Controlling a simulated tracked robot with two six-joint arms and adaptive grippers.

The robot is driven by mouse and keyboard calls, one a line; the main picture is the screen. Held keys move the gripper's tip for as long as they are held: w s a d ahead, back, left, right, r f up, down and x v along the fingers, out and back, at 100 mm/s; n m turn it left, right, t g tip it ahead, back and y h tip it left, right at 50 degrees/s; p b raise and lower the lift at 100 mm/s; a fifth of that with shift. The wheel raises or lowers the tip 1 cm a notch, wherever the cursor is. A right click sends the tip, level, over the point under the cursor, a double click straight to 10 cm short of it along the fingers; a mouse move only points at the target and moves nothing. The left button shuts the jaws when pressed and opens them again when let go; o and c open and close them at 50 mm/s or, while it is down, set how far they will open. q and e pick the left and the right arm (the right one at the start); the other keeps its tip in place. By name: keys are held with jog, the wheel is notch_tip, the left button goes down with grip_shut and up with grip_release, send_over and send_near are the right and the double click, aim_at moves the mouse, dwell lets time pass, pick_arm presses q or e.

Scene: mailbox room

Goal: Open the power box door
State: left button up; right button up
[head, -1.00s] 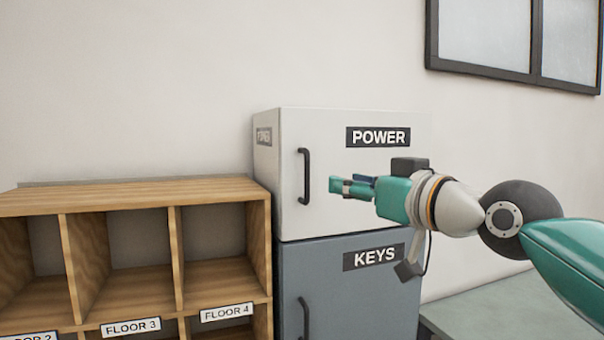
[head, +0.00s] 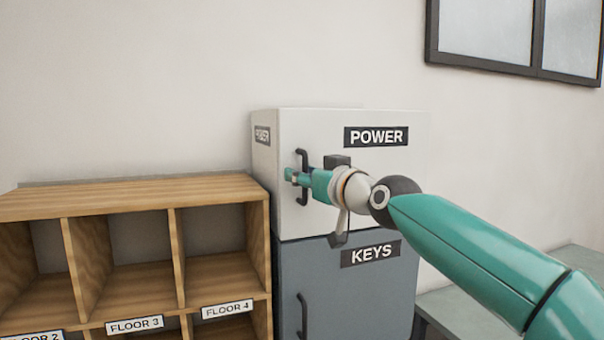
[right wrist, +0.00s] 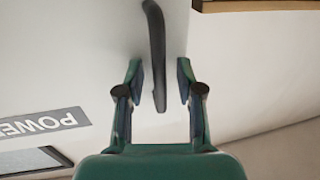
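The white power box (head: 340,210) with a black POWER label (head: 376,136) sits on top of the grey keys box. Its door looks shut. Its black vertical bar handle (head: 303,158) is at the door's left side. My right gripper (head: 291,176) is at the handle in the head view and covers the handle's middle. In the right wrist view the gripper (right wrist: 159,85) is open, and the handle (right wrist: 157,50) lies between its two fingers with a gap on each side. My left gripper is not in view.
The grey keys box (head: 345,290) with its own black handle (head: 303,315) is directly below. A wooden mailbox shelf (head: 150,190) stands to the left, close to the boxes. A grey bench (head: 470,305) is at the right. A dark-framed window (head: 530,74) is on the wall.

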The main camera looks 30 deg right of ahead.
grip_shut()
jog(key=shift+a, duration=0.1)
dwell(0.4)
